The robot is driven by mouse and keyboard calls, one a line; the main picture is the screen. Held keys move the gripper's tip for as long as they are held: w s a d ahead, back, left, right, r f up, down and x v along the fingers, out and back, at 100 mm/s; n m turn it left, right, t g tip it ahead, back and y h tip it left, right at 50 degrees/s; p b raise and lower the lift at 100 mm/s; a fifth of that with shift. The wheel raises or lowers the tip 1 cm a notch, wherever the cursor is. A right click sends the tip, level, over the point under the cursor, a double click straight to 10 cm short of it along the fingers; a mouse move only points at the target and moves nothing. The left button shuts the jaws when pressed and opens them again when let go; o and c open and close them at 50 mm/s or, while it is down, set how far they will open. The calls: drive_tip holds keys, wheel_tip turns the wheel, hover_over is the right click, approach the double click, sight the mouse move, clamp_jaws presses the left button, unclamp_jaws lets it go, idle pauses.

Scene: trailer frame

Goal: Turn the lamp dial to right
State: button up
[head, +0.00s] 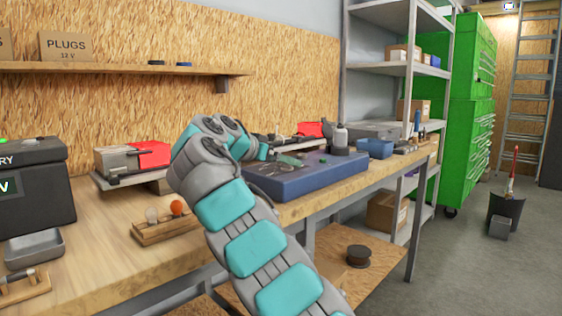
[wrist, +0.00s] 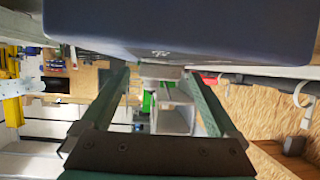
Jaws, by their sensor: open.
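My gripper (wrist: 155,72) is open in the wrist view, its two green fingers apart with nothing held between them. In the head view my grey and teal arm reaches over the bench, and its wrist hides part of the bench top. I cannot make out a lamp dial for certain in either view. A small wooden stand (head: 165,229) on the bench, left of my arm, carries an orange ball (head: 177,207) and a pale bulb-like piece (head: 151,214). My gripper is not near this stand.
A blue block (head: 310,176) with small tools on it lies beside my wrist. A dark blue surface (wrist: 200,28) fills the top of the wrist view, close to the fingers. A black battery box (head: 38,187) and a grey tray (head: 34,248) stand at left.

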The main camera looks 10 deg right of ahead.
drive_tip(key=v, duration=0.7)
drive_tip(key=shift+s+a, duration=0.2)
drive_tip(key=shift+a, duration=0.05)
drive_tip(key=shift+c, duration=0.2)
